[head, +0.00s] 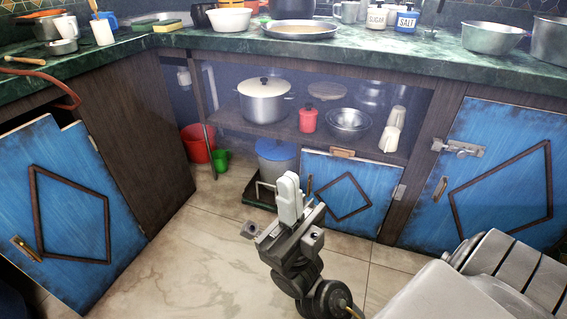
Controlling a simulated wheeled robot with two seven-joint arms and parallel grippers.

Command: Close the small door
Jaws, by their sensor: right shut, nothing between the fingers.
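The small blue door (350,205) with a dark diamond frame sits low in the middle of the cabinet, below the shelf. A hinge (399,192) shows at its right edge, and a wooden catch (342,153) is at its top. The door lies close to the cabinet front; I cannot tell whether it is fully flush. My right gripper (290,199) is shut and empty, with its pale fingers pointing up just left of the door's left edge. The fingers hide part of that edge; contact cannot be told. My left gripper is not in view.
A larger blue door (65,205) stands open at the left. Another blue door (495,175) with a metal latch is at the right. The tiled floor (200,265) is clear at front left.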

